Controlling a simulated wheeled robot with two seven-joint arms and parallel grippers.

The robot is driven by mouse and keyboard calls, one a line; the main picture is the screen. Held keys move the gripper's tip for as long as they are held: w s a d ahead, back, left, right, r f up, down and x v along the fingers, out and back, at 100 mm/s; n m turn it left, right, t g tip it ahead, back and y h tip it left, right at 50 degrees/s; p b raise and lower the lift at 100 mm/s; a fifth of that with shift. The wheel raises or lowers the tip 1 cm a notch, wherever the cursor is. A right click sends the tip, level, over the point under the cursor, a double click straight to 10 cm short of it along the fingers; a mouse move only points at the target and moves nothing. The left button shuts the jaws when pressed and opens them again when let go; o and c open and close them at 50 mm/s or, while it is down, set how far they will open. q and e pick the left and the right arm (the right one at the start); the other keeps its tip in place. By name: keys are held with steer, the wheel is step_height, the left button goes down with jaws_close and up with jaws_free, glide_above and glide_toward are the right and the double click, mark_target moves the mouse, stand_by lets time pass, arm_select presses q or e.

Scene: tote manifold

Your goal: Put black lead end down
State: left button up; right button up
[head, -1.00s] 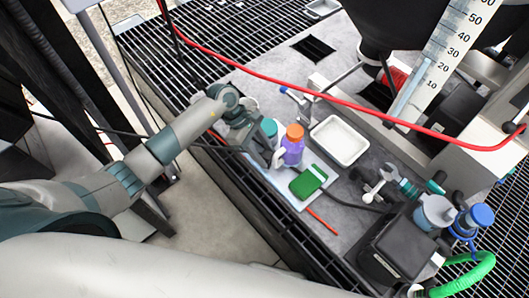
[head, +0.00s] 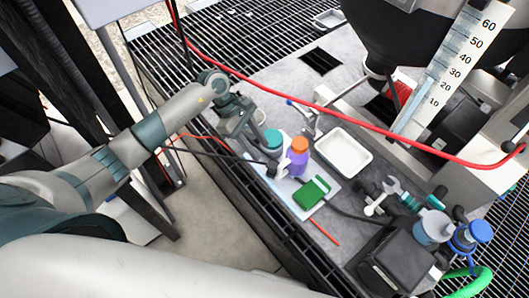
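A thin black lead (head: 210,154) runs from the left, over the edge of the grated bench, toward the light tray. A small dark piece (head: 271,169), apparently its end, shows at the tray's left side beside the purple bottle; whether it rests on the tray is unclear. My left gripper (head: 250,143) points down just left of the teal-capped bottle (head: 272,140). Its fingertips are small and partly hidden, so its opening and any contact with the lead are unclear. My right gripper is out of view.
An orange-capped purple bottle (head: 298,158) and a green block (head: 311,193) stand on the light tray (head: 325,207). A white tub (head: 343,153), a wrench (head: 382,195) and a black box (head: 396,262) lie to the right. A red hose (head: 345,117) crosses above.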

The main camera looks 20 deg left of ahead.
arm_select(q)
steer(key=v, duration=0.3)
steer(key=shift+a+r, duration=0.1)
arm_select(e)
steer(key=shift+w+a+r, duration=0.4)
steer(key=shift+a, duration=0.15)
